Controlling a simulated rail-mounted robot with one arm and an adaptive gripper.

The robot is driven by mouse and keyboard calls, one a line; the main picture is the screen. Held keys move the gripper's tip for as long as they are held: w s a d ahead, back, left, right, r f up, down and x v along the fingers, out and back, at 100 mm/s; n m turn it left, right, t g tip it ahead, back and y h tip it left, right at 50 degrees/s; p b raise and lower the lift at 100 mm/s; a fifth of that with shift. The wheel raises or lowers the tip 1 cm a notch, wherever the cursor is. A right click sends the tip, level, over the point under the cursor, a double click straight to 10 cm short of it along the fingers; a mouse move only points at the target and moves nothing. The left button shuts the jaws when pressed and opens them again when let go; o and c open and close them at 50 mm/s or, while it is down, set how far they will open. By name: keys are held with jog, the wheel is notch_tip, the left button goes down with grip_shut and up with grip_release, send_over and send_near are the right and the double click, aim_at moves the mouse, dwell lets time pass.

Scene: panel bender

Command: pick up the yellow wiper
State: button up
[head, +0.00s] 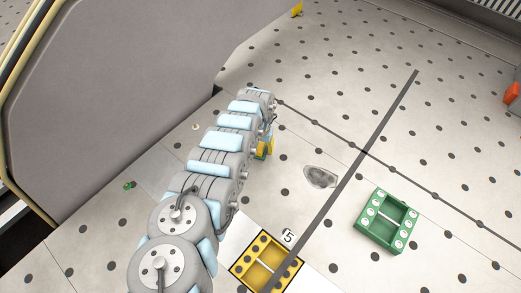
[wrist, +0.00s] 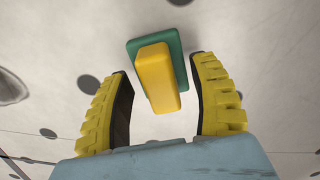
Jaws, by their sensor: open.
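The yellow wiper (wrist: 157,80) shows in the wrist view as a yellow block-like handle on a dark green base (wrist: 178,45). It lies on the pale, dotted surface. My gripper (wrist: 162,66) is open, with one yellow ribbed finger on each side of the wiper. Gaps show between the handle and both fingers, so the fingers do not grip it. In the head view my gripper (head: 264,149) is mostly hidden behind my arm; only small yellow and blue-green bits show there, and I cannot clearly tell the wiper from the fingers.
A yellow tray (head: 240,264) beside a white label with a 5 stands near my arm. A green tray (head: 379,247) with white round spots stands to the right. A long dark bar (head: 385,118) crosses the surface. A large grey panel (head: 130,80) rises at left. Open surface lies at upper right.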

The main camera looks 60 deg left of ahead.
dwell(0.3)
jog(key=shift+f, duration=0.1)
grip_shut()
